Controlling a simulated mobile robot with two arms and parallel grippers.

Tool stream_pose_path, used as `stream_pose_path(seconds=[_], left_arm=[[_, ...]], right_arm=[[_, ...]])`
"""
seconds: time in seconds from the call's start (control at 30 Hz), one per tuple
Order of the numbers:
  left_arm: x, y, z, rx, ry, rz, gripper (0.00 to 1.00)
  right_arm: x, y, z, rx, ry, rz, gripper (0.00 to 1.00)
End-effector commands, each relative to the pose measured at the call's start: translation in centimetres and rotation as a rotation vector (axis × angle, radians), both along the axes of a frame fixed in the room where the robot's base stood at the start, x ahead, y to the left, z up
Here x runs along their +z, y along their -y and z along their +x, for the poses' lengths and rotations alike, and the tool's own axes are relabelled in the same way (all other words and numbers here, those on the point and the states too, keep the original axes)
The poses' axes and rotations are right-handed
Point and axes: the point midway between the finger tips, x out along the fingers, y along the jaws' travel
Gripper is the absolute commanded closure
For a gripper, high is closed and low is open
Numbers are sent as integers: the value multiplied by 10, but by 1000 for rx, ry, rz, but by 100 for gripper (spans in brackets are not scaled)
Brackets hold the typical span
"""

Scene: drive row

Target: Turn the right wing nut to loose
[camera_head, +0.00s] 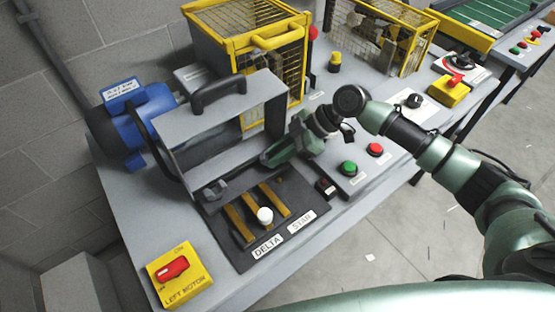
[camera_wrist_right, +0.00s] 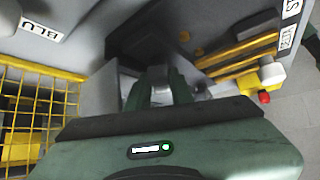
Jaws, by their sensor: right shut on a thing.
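My right gripper (camera_head: 272,157) reaches in from the right and is shut at the right front corner of the grey cover (camera_head: 174,132) with the black handle. The right wing nut is hidden by the fingers, so its angle cannot be told. The wrist view shows the two green fingers (camera_wrist_right: 160,86) close together beside the cover. A dark grey part, probably the left wing nut (camera_head: 215,190), sits at the cover's left front corner. In front is a black panel (camera_head: 242,258) with brass bars, a white knob (camera_head: 265,215) and DELTA and STAR labels. My left gripper is not in view.
A blue motor (camera_head: 138,120) stands left of the cover. A yellow cage (camera_head: 250,50) stands behind it. Green (camera_head: 348,168) and red (camera_head: 375,149) buttons lie beneath my right arm. A yellow LEFT MOTOR switch (camera_head: 176,273) is at the front left.

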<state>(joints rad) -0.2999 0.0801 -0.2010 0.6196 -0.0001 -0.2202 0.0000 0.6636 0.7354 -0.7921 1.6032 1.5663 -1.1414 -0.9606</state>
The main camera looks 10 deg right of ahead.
Motion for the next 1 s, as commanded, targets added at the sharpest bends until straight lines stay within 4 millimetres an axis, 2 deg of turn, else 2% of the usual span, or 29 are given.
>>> stream_pose_path(seconds=[0.5, 0.53, 0.6, 1.0], left_arm=[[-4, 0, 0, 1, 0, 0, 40], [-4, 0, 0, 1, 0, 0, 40], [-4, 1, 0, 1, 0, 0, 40], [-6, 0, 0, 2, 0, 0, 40]], right_arm=[[-2, -4, -2, 25, -4, 3, 100], [-2, -4, -2, 25, -4, 3, 73], [-2, -4, -2, 25, -3, 2, 56], [5, 5, -1, 20, -1, 1, 56]])
